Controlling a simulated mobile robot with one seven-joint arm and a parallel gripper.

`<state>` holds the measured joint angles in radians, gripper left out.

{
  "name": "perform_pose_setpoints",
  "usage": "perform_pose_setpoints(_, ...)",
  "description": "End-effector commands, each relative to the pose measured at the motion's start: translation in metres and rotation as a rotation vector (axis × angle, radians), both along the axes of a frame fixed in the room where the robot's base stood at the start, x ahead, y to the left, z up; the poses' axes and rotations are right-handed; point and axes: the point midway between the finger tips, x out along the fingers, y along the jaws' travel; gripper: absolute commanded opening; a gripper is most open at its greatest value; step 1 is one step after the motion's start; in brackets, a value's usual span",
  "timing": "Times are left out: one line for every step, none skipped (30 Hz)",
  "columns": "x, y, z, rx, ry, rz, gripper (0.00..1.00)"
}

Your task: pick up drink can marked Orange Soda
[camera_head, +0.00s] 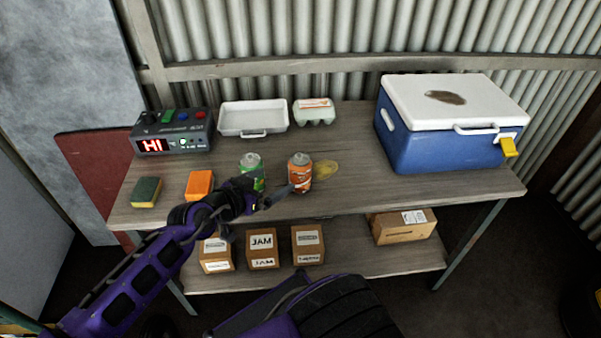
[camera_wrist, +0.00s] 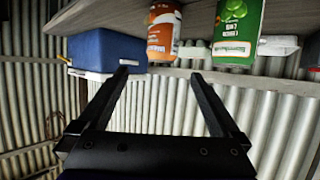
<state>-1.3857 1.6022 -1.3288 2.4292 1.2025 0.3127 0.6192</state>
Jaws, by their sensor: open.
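The orange soda can (camera_head: 300,173) stands upright on the wooden table (camera_head: 370,190), right of a green can (camera_head: 251,172). My gripper (camera_head: 276,196) is at the front of the table, just left of and in front of the orange can. In the wrist view, which is upside down, the jaws (camera_wrist: 160,75) are open and empty. The orange can (camera_wrist: 163,33) shows beyond them, sideways between the two fingertips. The green can (camera_wrist: 237,32) is beyond the right finger. My wrist hides the lower part of the green can in the head view.
An orange box (camera_head: 199,185) and a sponge (camera_head: 146,192) lie left. A display box (camera_head: 172,132), white tray (camera_head: 253,118) and egg carton (camera_head: 314,111) stand behind. A blue cooler (camera_head: 445,145) stands right. Cartons (camera_head: 263,249) sit on the lower shelf. A yellowish stain (camera_head: 326,170) lies beside the orange can.

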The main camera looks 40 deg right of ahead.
Motion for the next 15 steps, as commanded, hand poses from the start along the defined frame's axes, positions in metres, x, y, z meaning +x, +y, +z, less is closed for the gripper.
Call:
perform_pose_setpoints(0.002,-0.008,-0.005,0.006,0.000,-0.005,1.00)
perform_pose_setpoints(0.004,-0.012,-0.006,0.006,-0.002,-0.005,1.00)
perform_pose_setpoints(0.005,-0.017,-0.008,0.005,-0.002,-0.006,1.00)
perform_pose_setpoints(0.006,-0.020,-0.011,0.006,-0.001,-0.007,1.00)
perform_pose_setpoints(0.007,-0.022,-0.012,0.008,-0.001,-0.005,1.00)
perform_pose_setpoints(0.009,-0.026,-0.014,0.008,-0.001,-0.003,1.00)
perform_pose_setpoints(0.009,-0.029,-0.016,0.008,-0.001,-0.005,1.00)
perform_pose_setpoints(0.010,-0.031,-0.017,0.009,-0.002,-0.005,1.00)
perform_pose_setpoints(0.012,-0.035,-0.018,0.007,-0.002,-0.005,1.00)
perform_pose_setpoints(0.013,-0.038,-0.019,0.006,-0.003,-0.005,1.00)
perform_pose_setpoints(0.013,-0.041,-0.020,0.006,-0.002,-0.006,1.00)
perform_pose_setpoints(0.014,-0.043,-0.022,0.006,-0.001,-0.007,1.00)
perform_pose_setpoints(0.015,-0.046,-0.023,0.006,-0.001,-0.007,1.00)
perform_pose_setpoints(0.016,-0.048,-0.025,0.006,0.001,-0.006,1.00)
perform_pose_setpoints(0.017,-0.051,-0.026,0.006,0.000,-0.007,1.00)
